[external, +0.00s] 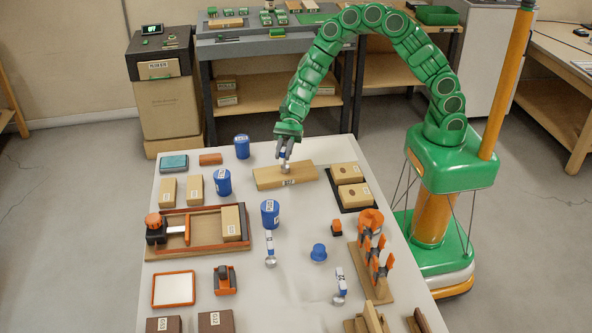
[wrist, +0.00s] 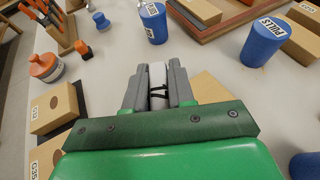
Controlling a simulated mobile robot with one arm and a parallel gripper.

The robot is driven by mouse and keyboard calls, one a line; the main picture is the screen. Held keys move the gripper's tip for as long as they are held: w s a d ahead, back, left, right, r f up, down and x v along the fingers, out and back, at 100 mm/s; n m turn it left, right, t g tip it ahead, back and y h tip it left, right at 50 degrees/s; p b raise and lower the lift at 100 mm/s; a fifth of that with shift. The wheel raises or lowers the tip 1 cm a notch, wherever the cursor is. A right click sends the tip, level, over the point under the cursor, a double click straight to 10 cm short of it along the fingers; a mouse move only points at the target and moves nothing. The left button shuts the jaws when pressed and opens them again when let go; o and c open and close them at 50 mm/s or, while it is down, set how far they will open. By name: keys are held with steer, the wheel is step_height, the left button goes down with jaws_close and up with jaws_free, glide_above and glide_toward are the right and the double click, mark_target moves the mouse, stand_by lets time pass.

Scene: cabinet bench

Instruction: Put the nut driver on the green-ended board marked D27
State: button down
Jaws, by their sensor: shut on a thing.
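My gripper (external: 285,157) is shut on a small tool with a white and blue handle and a rounded silver end, apparently the nut driver (external: 286,168). In the wrist view, the white handle with dark marks (wrist: 157,80) sits between the fingers of my gripper (wrist: 157,72). The tool is upright over the tan wooden board (external: 305,175), its silver end at or just above the top; I cannot tell if it touches. The board's front label looks like D27 but is too small to be sure, and no green end shows. Part of the board shows in the wrist view (wrist: 212,88).
Blue cylinders (external: 242,147) (external: 222,182) (external: 270,213) stand left of and in front of the board. A black tray (external: 338,198) with two tan blocks is close on its right.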

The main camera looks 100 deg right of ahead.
steer(key=c, duration=1)
jaws_free()
steer(key=shift+f, duration=0.15)
steer(key=shift+o, duration=0.2)
